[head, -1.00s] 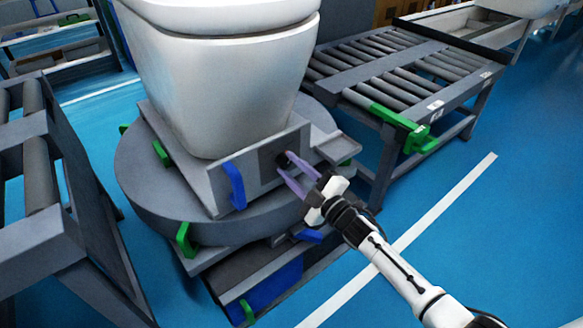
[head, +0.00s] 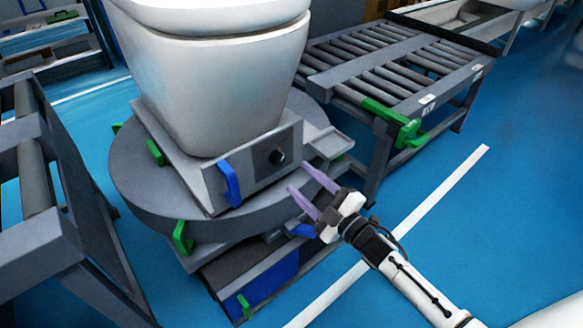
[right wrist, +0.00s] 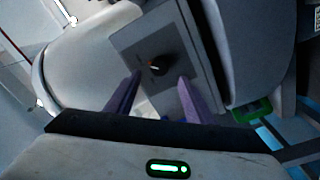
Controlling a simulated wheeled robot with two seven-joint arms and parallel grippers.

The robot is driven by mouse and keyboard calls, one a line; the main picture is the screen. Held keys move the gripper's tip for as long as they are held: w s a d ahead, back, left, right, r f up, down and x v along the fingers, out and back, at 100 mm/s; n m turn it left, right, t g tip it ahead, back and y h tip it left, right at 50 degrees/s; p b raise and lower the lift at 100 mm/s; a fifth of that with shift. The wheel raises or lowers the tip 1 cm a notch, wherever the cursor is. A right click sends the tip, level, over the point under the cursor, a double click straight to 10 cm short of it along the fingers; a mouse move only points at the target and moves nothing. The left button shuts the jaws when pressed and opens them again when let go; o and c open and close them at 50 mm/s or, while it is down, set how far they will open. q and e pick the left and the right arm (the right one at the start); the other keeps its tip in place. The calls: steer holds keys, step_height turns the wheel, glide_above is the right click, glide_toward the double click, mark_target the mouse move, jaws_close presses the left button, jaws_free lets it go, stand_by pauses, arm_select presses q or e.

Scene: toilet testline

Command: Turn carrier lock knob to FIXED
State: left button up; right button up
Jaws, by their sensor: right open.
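The black carrier lock knob (head: 277,157) sits on a dark square panel (head: 268,165) on the front face of the grey carrier (head: 215,196). It also shows in the right wrist view (right wrist: 158,65), with a small light and orange mark on it; any lettering is too small to read. My right gripper (head: 304,178) is open and empty, with its purple fingers apart, a little in front and to the right of the knob. In the right wrist view, the knob lies beyond and between the two fingertips (right wrist: 160,78). My left gripper does not show.
A white toilet (head: 215,90) stands on the carrier, above the round grey turntable (head: 130,190). A blue handle (head: 230,183) is just left of the panel. Roller conveyors stand at right (head: 395,65) and left (head: 40,170). Blue floor (head: 480,220) is clear at right.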

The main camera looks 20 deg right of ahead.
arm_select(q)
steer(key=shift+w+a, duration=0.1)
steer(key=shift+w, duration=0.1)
arm_select(e)
steer(key=v, duration=0.3)
arm_select(q)
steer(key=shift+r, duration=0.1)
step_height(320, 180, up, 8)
steer(key=p, duration=1.2)
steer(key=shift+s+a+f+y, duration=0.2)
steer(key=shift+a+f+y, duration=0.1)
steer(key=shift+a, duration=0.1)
arm_select(e)
steer(key=s+a+m+g+h, duration=0.1)
steer(key=s+a+m+g, duration=0.1)
steer(key=s, duration=0.6)
steer(key=s+a+f+m+g+h, duration=0.1)
steer(key=s+a+m+g, duration=0.1)
steer(key=s+m+g, duration=0.2)
steer(key=s+a+f+m+g+h, duration=0.1)
steer(key=s+m, duration=0.5)
steer(key=s, duration=0.7)
steer(key=shift+a+m+g+h, duration=0.4)
steer(key=shift+a+g, duration=0.5)
steer(key=shift+a, duration=0.05)
